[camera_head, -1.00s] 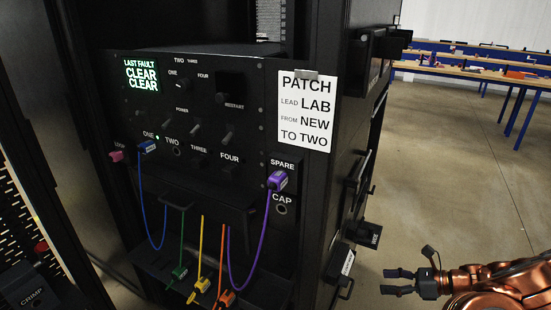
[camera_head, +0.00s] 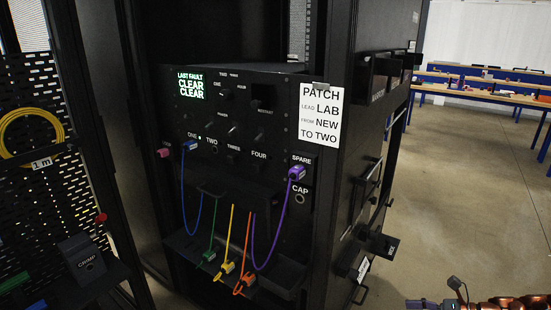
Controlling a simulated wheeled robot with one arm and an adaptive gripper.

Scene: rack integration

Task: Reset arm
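My gripper (camera_head: 428,304) is at the bottom right edge of the head view, mostly cut off, with copper arm links beside it. Its fingers are too cropped to judge. It is well apart from the rack (camera_head: 338,60) and its black panel (camera_head: 240,120). On the panel a blue plug (camera_head: 189,146) sits at port ONE and a purple plug (camera_head: 296,173) at SPARE. Port TWO (camera_head: 213,150) shows no plug. Green (camera_head: 209,256), yellow (camera_head: 227,267) and orange (camera_head: 245,280) plugs hang low by the tray (camera_head: 288,268).
A patch sign (camera_head: 321,115) hangs on the rack. A yellow cable coil (camera_head: 31,132) hangs on the left pegboard above a CRIMP box (camera_head: 87,261). Work tables (camera_head: 490,88) stand at the back right. The floor (camera_head: 460,190) right of the rack is clear.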

